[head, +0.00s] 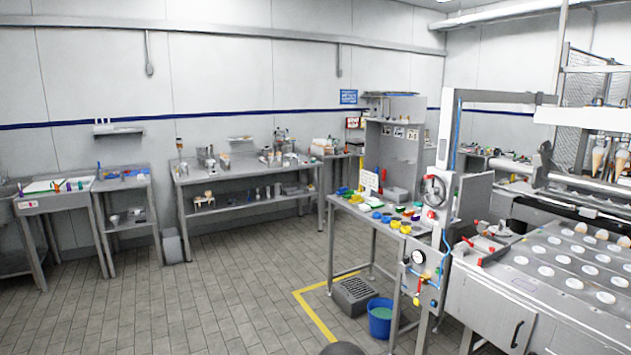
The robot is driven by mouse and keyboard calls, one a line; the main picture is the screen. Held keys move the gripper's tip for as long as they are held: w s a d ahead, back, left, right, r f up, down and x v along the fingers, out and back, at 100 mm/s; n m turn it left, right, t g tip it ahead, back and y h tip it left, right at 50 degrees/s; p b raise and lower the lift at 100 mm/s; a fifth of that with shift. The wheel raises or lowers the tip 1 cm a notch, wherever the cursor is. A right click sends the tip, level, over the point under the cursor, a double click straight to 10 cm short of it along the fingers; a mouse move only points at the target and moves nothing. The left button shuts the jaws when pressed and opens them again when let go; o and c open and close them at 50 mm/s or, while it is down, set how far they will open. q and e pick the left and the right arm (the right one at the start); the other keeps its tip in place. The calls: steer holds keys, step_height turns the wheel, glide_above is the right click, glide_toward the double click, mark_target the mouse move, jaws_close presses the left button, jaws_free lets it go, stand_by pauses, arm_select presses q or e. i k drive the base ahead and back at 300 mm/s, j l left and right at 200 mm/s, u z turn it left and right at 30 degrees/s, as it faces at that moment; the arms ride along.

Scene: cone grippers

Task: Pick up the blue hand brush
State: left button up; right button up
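I cannot make out the blue hand brush for certain at this distance. Small blue items (140,170) lie on the second steel table (122,184) at the left, but their shape is too small to tell. More small blue, yellow, green and red items lie on the steel table (345,204) in the middle, and none is clearly a brush. Neither of my grippers shows in the head view.
A blue bucket (380,318) and a grey grated box (354,292) stand on the floor by yellow tape (318,318). A large machine (540,290) fills the right. A long steel table (245,168) stands against the back wall. The tiled floor (220,300) at left is clear.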

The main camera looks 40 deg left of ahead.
mark_target(342, 191)
steer(key=u, duration=1.15)
